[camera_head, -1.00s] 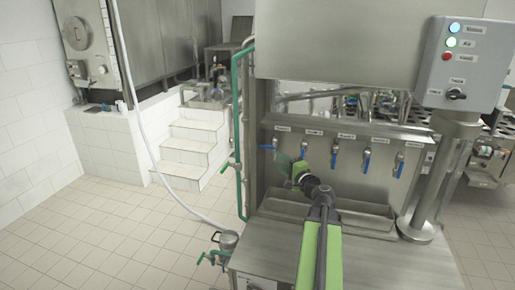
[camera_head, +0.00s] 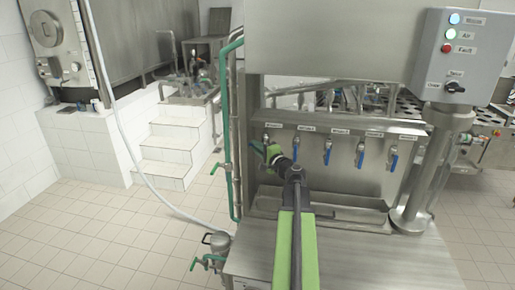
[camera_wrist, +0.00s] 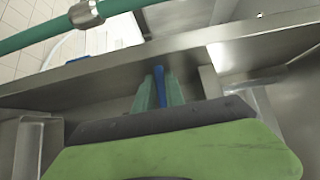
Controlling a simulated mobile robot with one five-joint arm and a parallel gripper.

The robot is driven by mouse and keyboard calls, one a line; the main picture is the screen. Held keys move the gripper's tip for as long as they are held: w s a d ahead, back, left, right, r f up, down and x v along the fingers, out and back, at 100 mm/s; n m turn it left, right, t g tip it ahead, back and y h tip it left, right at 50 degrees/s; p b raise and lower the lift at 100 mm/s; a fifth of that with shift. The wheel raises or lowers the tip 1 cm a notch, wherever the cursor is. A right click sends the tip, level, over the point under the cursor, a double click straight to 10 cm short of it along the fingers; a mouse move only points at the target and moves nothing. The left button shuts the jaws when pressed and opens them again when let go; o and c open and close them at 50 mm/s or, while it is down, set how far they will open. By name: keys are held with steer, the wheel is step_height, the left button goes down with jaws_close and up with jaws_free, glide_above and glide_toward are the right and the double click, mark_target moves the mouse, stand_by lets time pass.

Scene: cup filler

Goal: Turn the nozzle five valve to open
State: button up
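A row of blue-handled valves runs along the steel filler, each under a small label too blurred to read for certain. My gripper (camera_head: 262,150), with a green body and teal fingers, is at the leftmost valve (camera_head: 265,138) and covers most of its handle in the head view. In the wrist view, that blue handle (camera_wrist: 160,86) lies between my two teal fingers (camera_wrist: 160,98), with no clear gap on either side. The handles of the other valves (camera_head: 327,153) hang down and slightly aslant.
A green pipe (camera_head: 226,130) stands just left of the filler and crosses the wrist view's top left. A steel trough (camera_head: 330,212) lies below the valves. A control box (camera_head: 462,55) on a post is at right. Tiled floor is open at left.

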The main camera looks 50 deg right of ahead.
jaws_close()
steer(key=shift+s, duration=0.1)
steer(key=shift+r+p, duration=0.1)
steer(key=shift+p, duration=0.35)
steer(key=shift+s+d+f+n+g+h+p, duration=0.2)
steer(key=shift+s+f+n+g+h+p, duration=0.3)
steer(key=shift+n+g+p, duration=1.35)
steer(key=shift+s+d+f+n+g+h+p, duration=0.2)
steer(key=shift+n+g+h+p, duration=0.75)
steer(key=shift+g+p, duration=1.6)
steer(key=shift+s+d+f+n+g+h+p, duration=0.2)
steer(key=shift+f+n+g+h+p, duration=0.25)
steer(key=shift+n+g+p, duration=1.65)
steer(key=shift+s+f+m+p, duration=0.1)
steer(key=shift+m+p, duration=0.2)
steer(key=o, duration=0.6)
jaws_free()
